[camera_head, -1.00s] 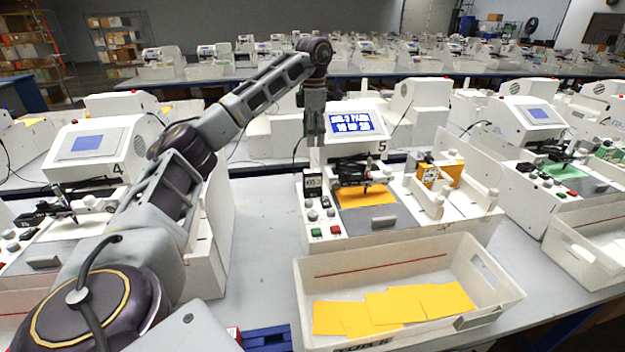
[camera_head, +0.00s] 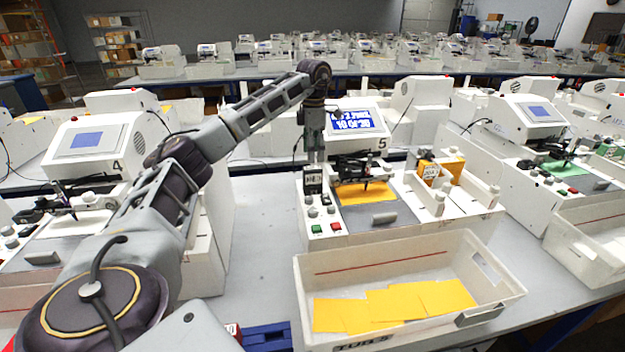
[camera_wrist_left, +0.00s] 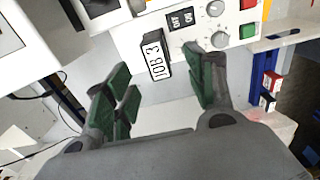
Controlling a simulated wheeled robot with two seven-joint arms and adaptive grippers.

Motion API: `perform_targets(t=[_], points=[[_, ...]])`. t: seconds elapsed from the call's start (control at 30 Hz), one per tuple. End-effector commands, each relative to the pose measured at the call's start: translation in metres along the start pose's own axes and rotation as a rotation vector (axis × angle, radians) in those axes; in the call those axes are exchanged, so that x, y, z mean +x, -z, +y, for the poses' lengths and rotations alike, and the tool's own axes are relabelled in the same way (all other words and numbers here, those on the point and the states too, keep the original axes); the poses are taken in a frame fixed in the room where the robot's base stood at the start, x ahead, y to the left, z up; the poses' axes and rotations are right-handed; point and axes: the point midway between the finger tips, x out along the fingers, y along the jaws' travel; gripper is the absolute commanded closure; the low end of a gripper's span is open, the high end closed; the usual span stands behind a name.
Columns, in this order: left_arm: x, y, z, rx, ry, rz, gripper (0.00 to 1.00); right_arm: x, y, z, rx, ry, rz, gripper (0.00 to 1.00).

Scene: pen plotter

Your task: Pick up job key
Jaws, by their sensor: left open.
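The job key is a small black tag with a white "JOB 3" label (camera_wrist_left: 155,57), sitting at the edge of plotter 5's control panel in the left wrist view. My left gripper (camera_wrist_left: 163,95) is open, with green-padded fingers. The tag shows in the gap between the fingers, beyond the tips, and no contact is visible. In the head view my left gripper (camera_head: 314,158) hangs pointing down above the left edge of plotter 5 (camera_head: 420,215), just above the panel's black-and-white parts. The tag is too small to read there. My right gripper is not in view.
The panel has a black ON/OFF switch (camera_wrist_left: 182,22), knobs, a green button (camera_head: 316,229) and a red button (camera_head: 335,227). A white tub (camera_head: 400,262) with yellow sheets stands in front. Plotter 4 (camera_head: 90,150) stands to the left, with bare table between.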

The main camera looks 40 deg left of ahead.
Motion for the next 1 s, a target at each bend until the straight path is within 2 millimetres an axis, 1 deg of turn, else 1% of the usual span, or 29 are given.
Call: perform_targets(t=[0.03, 0.1, 0.2, 0.6, 0.73, 0.87, 1.0], points=[[0.007, 0.001, 0.000, -0.001, 0.000, 0.001, 0.45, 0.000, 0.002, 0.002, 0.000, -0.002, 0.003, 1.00], [0.014, 0.001, 0.000, -0.001, 0.001, 0.001, 0.45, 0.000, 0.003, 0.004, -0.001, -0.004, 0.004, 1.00], [0.019, 0.000, 0.000, -0.001, 0.000, 0.000, 0.45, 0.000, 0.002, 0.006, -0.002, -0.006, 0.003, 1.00], [0.022, 0.000, 0.000, -0.001, 0.000, -0.001, 0.45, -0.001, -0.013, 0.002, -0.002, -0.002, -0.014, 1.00], [0.027, 0.001, 0.001, -0.001, 0.001, 0.000, 0.45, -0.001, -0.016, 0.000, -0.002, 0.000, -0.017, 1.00], [0.038, 0.002, 0.003, -0.001, 0.001, 0.001, 0.45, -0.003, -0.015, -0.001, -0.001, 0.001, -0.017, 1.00], [0.053, 0.003, 0.006, -0.002, 0.001, 0.001, 0.45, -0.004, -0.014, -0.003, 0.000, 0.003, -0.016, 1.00]])
